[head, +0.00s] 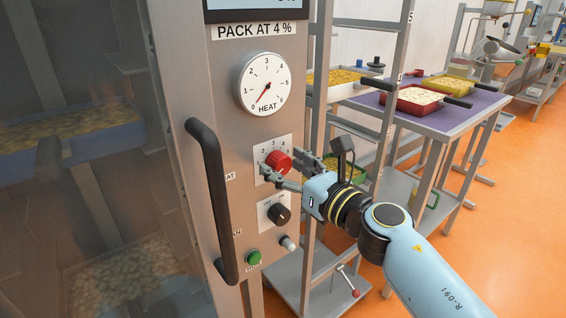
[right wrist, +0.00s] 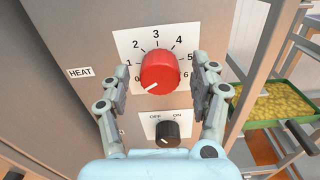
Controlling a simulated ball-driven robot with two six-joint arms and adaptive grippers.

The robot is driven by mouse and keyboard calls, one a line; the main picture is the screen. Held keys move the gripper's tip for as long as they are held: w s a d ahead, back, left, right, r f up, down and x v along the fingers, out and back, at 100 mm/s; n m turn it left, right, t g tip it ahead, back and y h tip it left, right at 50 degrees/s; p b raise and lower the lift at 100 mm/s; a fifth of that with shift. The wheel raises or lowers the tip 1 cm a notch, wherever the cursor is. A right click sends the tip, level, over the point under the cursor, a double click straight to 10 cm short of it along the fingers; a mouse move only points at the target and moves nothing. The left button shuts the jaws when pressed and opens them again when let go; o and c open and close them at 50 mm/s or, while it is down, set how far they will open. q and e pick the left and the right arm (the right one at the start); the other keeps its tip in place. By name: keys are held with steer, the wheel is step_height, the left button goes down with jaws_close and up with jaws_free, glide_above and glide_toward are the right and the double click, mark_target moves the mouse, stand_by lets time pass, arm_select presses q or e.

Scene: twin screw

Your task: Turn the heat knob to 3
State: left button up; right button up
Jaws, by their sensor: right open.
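The red heat knob (head: 279,162) sits on a white dial plate on the steel cabinet front. In the right wrist view the knob (right wrist: 160,70) has its white mark at the lower left, by 0. The 3 on the scale is straight above it. My right gripper (head: 282,168) is open, with a finger on each side of the knob; in the right wrist view the fingers (right wrist: 160,80) stand apart from it at left and right. The round heat gauge (head: 265,84) has its red needle at the lower left, near 0. My left gripper is not in view.
A black OFF/ON switch (right wrist: 167,132) is just below the knob, pointing toward OFF. A green button (head: 254,258) is lower down. A dark door handle (head: 212,200) stands out left of the knob. A rack post (head: 318,90) and trays are to the right.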

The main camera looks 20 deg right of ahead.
steer(key=shift+w+a, duration=0.15)
steer(key=shift+w, duration=0.3)
steer(key=shift+c, duration=0.4)
steer(key=c, duration=1.1)
